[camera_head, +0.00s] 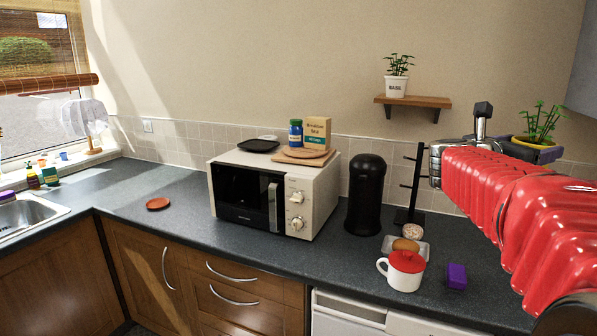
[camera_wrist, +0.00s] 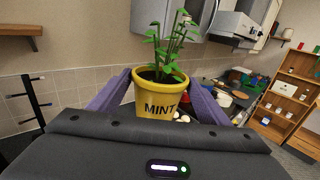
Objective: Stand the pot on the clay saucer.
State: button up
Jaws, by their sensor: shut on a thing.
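My gripper (camera_wrist: 158,95) is shut on a yellow pot (camera_wrist: 150,104) marked MINT, with a purple finger on each side of it. The pot holds a green leafy plant and looks upright. In the head view the pot (camera_head: 518,142) is held up at the right, partly hidden by my gripper.
A microwave (camera_head: 247,201) with a jar, box and boards on top stands mid-counter. A black canister (camera_head: 366,194), black rack (camera_head: 412,185), red-and-white mug (camera_head: 404,270) and purple block (camera_head: 456,276) stand right of it. A basil pot (camera_head: 396,86) sits on a wall shelf (camera_head: 427,101). Counter around the saucer is clear.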

jog(key=w+a+f+m+g+h, duration=0.1)
jog(key=a+f+m+g, duration=0.2)
jog(key=f, duration=1.1)
jog(key=w+a+f+m+g+h, duration=0.1)
jog(key=a+f+g, duration=0.3)
jog(key=f, duration=0.9)
jog(key=s+a+f+n+t+y, duration=0.2)
jog(key=a+f+t, duration=0.3)
jog(key=a+f, duration=0.9)
jog(key=s+a+f+n+t+y, duration=0.2)
jog(key=a+f+n+t, duration=0.3)
jog(key=a+f, duration=0.8)
jog(key=shift+a+f+t, duration=0.35)
jog(key=shift+f+t, duration=0.05)
jog(key=shift+t, duration=0.1)
jog(key=w+r+n+t+y, duration=0.3)
jog(key=w+r+y, duration=0.1)
jog(key=r, duration=0.7)
jog(key=w+r+n+t+y, duration=0.2)
jog(key=w+r+y, duration=0.3)
jog(key=r, duration=0.7)
jog(key=shift+w+r+n+t, duration=0.25)
jog(key=shift+w+n+t, duration=0.15)
jog(key=shift+n, duration=0.5)
